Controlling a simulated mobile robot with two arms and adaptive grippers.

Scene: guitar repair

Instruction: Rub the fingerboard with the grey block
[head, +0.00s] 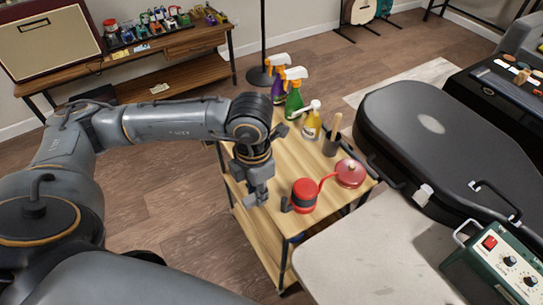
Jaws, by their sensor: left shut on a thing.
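My left gripper (259,196) points down over the near left part of the wooden cart top (264,149). It is shut on a small grey thing, which looks like the grey block; its outline is hard to tell from the grey fingers. I cannot tell whether it touches the cart top. The fingerboard of the task does not show clearly; only the lower parts of a pale guitar (362,11) and a teal guitar (384,8) stand far at the back. My right gripper is not in view.
Right of my gripper are a small dark object (285,204), a red-and-black item (304,195) and a red round item (350,173). Spray bottles (293,100) and a dark cup (331,145) stand behind. A black case (430,140) and pale bench (365,255) lie right.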

